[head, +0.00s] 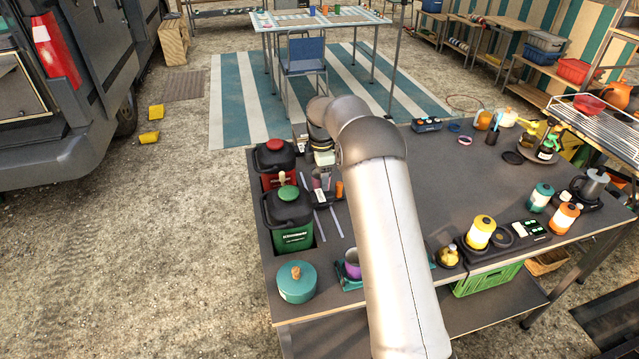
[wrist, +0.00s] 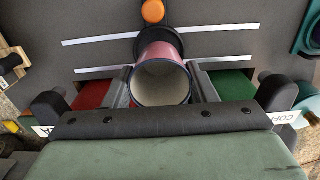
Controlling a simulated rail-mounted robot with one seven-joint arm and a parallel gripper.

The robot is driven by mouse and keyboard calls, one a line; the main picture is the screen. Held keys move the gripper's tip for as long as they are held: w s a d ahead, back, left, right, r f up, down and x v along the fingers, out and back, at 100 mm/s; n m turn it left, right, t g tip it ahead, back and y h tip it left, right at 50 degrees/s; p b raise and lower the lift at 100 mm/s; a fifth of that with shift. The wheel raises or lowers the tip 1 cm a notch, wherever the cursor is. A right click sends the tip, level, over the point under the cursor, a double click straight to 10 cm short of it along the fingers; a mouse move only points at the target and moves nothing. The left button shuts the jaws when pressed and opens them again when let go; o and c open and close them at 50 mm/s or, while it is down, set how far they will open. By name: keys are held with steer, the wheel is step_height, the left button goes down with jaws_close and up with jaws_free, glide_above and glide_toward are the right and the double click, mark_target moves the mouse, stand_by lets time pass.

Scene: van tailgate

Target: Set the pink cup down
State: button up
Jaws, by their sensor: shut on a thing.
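The pink cup (wrist: 170,51) shows in the wrist view with its pale inside and dark rim facing the camera. My gripper (wrist: 161,88) is shut on it, with one dark finger on each side. In the head view, my gripper (head: 321,188) is at the left part of the dark table, partly hidden by my arm, and only a small pinkish patch of the cup shows there. I cannot tell whether the cup's base touches the table.
A green canister (head: 292,238) and a red canister (head: 273,181) stand close to my gripper. An orange item (wrist: 153,11) is just beyond the cup. White strips (wrist: 95,36) mark the tabletop.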

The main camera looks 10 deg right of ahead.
mark_target(319, 185)
steer(key=shift+w+a+f, duration=0.1)
steer(key=shift+a+f, duration=0.05)
steer(key=shift+f, duration=0.85)
steer(key=shift+a+f, duration=0.1)
steer(key=shift+f, duration=0.85)
steer(key=o, duration=1)
step_height(319, 185, up, 12)
steer(key=s+r+m, duration=0.5)
steer(key=s+r, duration=0.1)
steer(key=s, duration=0.4)
steer(key=s+f+m, duration=0.1)
steer(key=s+m, duration=0.3)
steer(key=s, duration=0.7)
steer(key=s+f+m, duration=0.2)
steer(key=s+m, duration=0.3)
steer(key=s, duration=0.7)
steer(key=s+f+m, duration=0.1)
steer(key=s+m, duration=0.3)
steer(key=s, duration=0.7)
steer(key=shift+s+a+f+m+t+b, duration=0.2)
steer(key=shift+s+f+m+t+b, duration=0.1)
steer(key=shift+f+b, duration=0.1)
